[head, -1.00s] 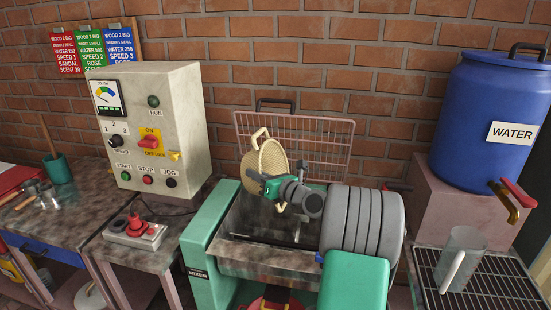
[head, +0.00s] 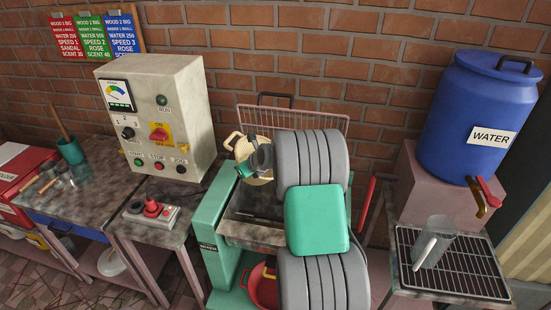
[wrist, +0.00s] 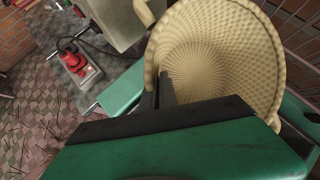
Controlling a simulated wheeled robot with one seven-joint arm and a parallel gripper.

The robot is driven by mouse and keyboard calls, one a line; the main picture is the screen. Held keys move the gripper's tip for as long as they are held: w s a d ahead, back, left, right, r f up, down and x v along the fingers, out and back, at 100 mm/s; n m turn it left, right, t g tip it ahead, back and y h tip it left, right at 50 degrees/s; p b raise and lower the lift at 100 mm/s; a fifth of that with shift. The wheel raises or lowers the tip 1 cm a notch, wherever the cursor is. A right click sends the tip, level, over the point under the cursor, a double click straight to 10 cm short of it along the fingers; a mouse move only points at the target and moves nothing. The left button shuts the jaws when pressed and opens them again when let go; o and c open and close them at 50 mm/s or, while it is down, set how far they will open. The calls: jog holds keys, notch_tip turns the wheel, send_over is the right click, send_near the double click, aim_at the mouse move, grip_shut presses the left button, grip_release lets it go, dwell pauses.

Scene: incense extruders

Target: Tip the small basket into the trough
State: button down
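The small basket (head: 266,145) is pale woven wicker with loop handles. It hangs tilted above the back of the mixer's trough (head: 240,214), in front of the wire guard. The wrist view looks into the basket (wrist: 215,65), and the inside I see looks empty. My gripper (wrist: 160,95) has its dark fingers close together at the basket's near rim and appears shut on it. In the head view my gripper (head: 260,163) is partly covered by my arm. The trough's right part is hidden behind my arm, and its contents cannot be made out.
A control box (head: 157,115) and a red-button pedal box (head: 151,213) stand left of the mixer. The pink wire guard (head: 330,121) rises behind the trough. A blue water barrel (head: 478,110) and a clear jug (head: 433,240) on a grate stand at right. A red bowl (head: 264,287) sits below.

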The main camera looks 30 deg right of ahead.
notch_tip(320, 180, down, 5)
jog(key=n+g+h, duration=0.1)
jog(key=g+h, duration=0.2)
jog(key=g, duration=0.1)
jog(key=shift+w+a+r, duration=0.1)
jog(key=shift+w+r, duration=0.05)
jog(key=shift+r, duration=1.15)
jog(key=shift+w+r, duration=0.1)
jog(key=shift+r, duration=1.15)
